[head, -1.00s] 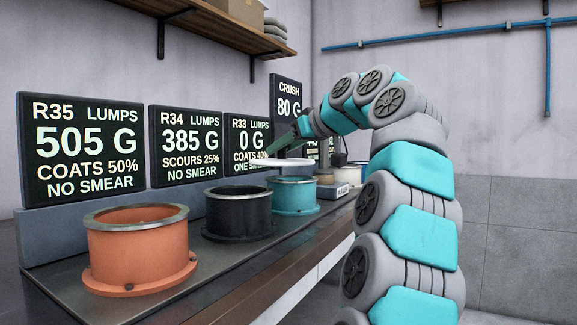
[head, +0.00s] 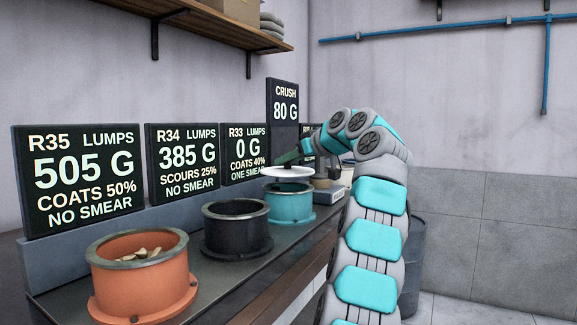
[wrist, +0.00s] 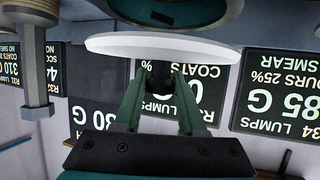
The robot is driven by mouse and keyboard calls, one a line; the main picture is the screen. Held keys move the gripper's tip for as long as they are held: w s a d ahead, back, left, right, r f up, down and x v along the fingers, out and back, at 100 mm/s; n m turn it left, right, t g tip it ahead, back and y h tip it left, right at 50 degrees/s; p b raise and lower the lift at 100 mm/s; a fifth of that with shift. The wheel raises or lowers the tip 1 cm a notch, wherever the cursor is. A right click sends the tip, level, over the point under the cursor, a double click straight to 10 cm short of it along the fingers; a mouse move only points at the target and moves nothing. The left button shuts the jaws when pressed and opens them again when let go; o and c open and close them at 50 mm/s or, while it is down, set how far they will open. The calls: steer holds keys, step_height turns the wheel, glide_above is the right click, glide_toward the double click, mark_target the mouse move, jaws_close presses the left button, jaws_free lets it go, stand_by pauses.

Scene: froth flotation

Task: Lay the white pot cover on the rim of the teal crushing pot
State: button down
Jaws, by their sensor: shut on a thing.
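The white pot cover (head: 288,171) is a thin flat disc, held roughly level just above the teal crushing pot (head: 290,206). A narrow gap seems to show between the disc and the pot's rim, and the disc looks roughly centred over it. My gripper (head: 291,160) is shut on the cover from above. In the wrist view my two green gripper fingers (wrist: 160,95) reach to the cover (wrist: 160,47), which spans the upper middle. A dark teal rounded surface, likely the pot, shows at the top edge there.
A black pot (head: 236,230) and an orange pot (head: 142,280) holding pale lumps stand left of the teal pot on the bench. Display boards (head: 78,180) line the back. A scale (head: 328,196) with a beige container stands just right. A shelf (head: 200,25) hangs above.

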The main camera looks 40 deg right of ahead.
mark_target(293, 170)
steer(key=shift+f+b, duration=1.65)
steer(key=shift+f, duration=0.2)
steer(key=shift+f, duration=0.2)
steer(key=shift+c, duration=2.4)
jaws_free()
steer(key=shift+r, duration=0.2)
steer(key=shift+s+r, duration=0.15)
steer(key=v, duration=1.1)
steer(key=shift+s+r+p, duration=0.15)
steer(key=shift+s+p, duration=0.15)
steer(key=shift+d, duration=0.1)
